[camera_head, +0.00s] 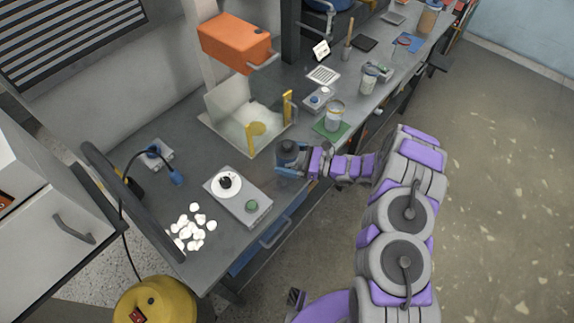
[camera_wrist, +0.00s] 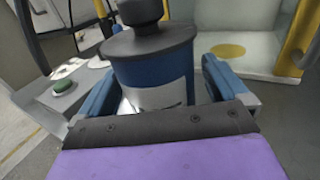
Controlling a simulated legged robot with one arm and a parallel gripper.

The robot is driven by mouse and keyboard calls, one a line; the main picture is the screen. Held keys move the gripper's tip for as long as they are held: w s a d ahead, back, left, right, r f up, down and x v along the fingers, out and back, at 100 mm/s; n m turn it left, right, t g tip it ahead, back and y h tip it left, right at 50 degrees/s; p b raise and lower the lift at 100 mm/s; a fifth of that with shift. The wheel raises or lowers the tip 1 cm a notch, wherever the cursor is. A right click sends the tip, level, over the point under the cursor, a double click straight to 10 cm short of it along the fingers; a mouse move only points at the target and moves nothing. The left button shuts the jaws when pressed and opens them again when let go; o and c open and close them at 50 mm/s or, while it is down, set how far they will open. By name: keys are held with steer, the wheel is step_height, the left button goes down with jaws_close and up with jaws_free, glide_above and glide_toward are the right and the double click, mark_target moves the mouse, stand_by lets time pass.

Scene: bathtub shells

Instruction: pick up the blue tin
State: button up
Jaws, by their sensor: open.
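The blue tin (camera_wrist: 150,68) stands upright between the two open fingers of my gripper (camera_wrist: 158,92) in the wrist view. It has a dark grey lid with a knob and a pale label. A finger lies on each side of it; I cannot tell whether either touches. In the head view the tin (camera_head: 288,150) stands on the grey workbench near its front edge, with my gripper (camera_head: 290,165) around it. The tin's lower part is hidden by the gripper.
The workbench (camera_head: 135,195) carries a grey device with a white plate and green button (camera_head: 252,206) at left, and white pieces (camera_head: 193,228). Behind the tin is a clear-walled box (camera_head: 250,120) with yellow handles. A can (camera_head: 334,116) stands on a green mat to the right.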

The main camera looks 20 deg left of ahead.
steer(key=shift+a, duration=0.1)
steer(key=shift+c, duration=0.2)
steer(key=c, duration=1.7)
